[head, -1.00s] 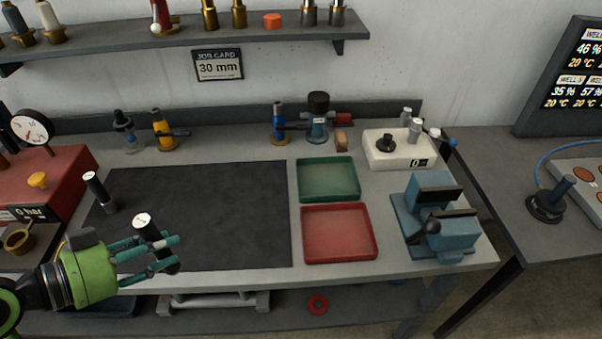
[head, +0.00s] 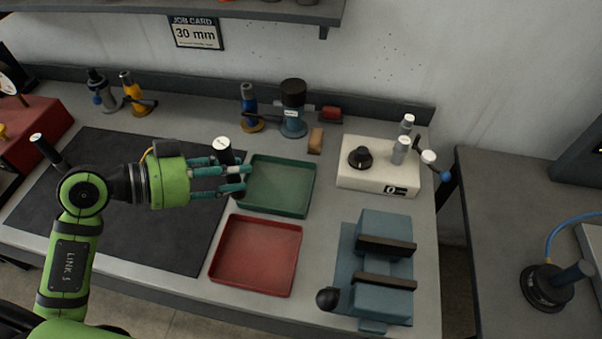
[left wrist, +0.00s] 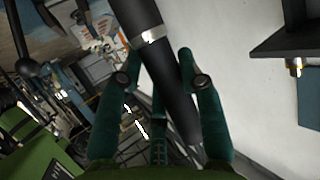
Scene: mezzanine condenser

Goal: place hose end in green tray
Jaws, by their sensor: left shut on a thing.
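My left gripper (head: 222,180) is shut on the hose end (head: 223,152), a dark cylinder with a pale top. It holds the piece roughly upright at the left edge of the green tray (head: 279,186). In the left wrist view the hose end (left wrist: 172,82) shows as a black tube with a silver band between the teal fingers (left wrist: 160,85). The green tray is empty. How high the hose end is above the bench cannot be told. My right gripper is not in view.
An empty red tray (head: 255,255) lies in front of the green one. A blue vise (head: 372,270) and a white box with a knob (head: 378,167) stand to the right. Several fittings, a blue pump-like piece (head: 293,108) and a second dark cylinder (head: 46,150) are on the bench.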

